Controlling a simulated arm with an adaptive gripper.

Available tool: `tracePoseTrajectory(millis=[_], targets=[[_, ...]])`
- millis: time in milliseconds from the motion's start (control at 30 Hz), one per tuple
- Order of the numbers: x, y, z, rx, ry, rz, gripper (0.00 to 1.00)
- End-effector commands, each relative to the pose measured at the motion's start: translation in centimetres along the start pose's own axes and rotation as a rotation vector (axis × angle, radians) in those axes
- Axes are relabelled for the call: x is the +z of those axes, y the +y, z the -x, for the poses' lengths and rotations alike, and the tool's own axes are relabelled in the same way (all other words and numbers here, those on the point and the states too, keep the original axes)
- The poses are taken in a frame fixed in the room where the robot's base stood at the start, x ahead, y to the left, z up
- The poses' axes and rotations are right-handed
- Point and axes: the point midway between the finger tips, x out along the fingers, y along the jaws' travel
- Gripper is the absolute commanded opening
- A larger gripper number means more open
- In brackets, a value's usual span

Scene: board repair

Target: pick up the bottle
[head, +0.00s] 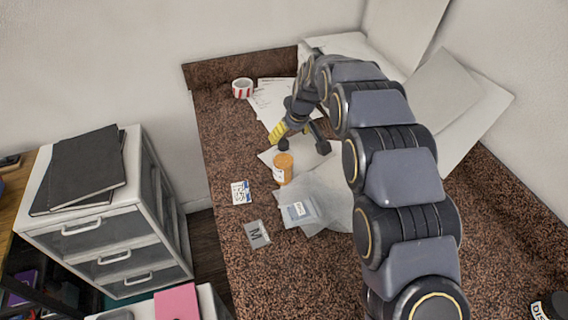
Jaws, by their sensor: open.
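An orange bottle (283,169) with a pale label stands on the speckled brown counter (222,150), at the edge of some papers. My gripper (302,148) is open, pointing down just behind the bottle and slightly to its right. It looks apart from the bottle, with nothing seen between its fingers. My arm comes in from the lower right and hides part of the counter.
A red-and-white striped cup (242,88) stands at the back. Small cards (240,192) and a packet (298,209) lie near the bottle. A white drawer unit (100,225) with dark folders is at left. The counter's front right is mostly clear.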

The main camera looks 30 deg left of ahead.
Motion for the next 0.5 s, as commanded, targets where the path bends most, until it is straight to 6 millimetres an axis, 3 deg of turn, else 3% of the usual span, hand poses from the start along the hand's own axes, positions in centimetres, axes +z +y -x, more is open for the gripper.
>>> tracePoseTrajectory(millis=[267,500], targets=[[0.0,-0.1,-2.4,0.0,-0.002,-0.002,0.63],[-0.3,-0.3,-5.7,0.001,-0.002,-0.001,0.63]])
